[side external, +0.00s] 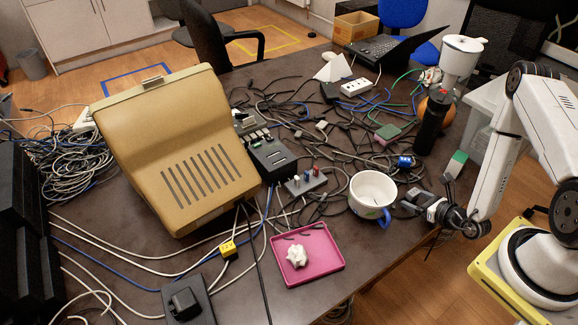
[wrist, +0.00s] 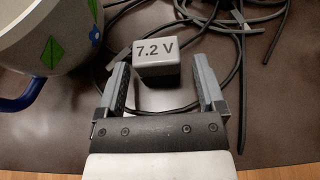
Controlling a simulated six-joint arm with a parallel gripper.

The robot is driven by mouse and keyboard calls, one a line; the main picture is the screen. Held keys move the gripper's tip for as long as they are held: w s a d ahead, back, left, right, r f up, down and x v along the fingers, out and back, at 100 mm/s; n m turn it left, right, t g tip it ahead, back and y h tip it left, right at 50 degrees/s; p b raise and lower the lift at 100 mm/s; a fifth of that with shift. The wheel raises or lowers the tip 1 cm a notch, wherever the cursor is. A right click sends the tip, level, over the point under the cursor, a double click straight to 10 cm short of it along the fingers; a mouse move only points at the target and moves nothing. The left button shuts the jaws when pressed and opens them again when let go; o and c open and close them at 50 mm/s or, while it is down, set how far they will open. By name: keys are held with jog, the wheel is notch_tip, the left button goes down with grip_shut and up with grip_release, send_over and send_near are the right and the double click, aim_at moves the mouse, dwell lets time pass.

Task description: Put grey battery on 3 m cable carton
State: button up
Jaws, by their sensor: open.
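The grey battery (wrist: 157,72), a small block marked 7.2 V, is on the dark table in the wrist view. My gripper (wrist: 164,80) is open, with one finger on each side of the battery's near end. A gap shows on both sides, and it is not held. In the side view my gripper (side external: 411,202) is low over the table's right edge, just right of the white pot; I cannot make out the battery clearly there. No carton label reading 3 m is legible, so I cannot tell which thing is the cable carton.
The white pot (side external: 372,190) with a blue handle stands close left of my gripper; it also shows in the wrist view (wrist: 45,35). Black cables (wrist: 240,45) lie behind and right of the battery. A green and white block (side external: 456,163) and a dark bottle (side external: 431,124) are nearby.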

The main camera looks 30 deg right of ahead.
jog(key=shift+v, duration=2.85)
jog(key=shift+r, duration=0.1)
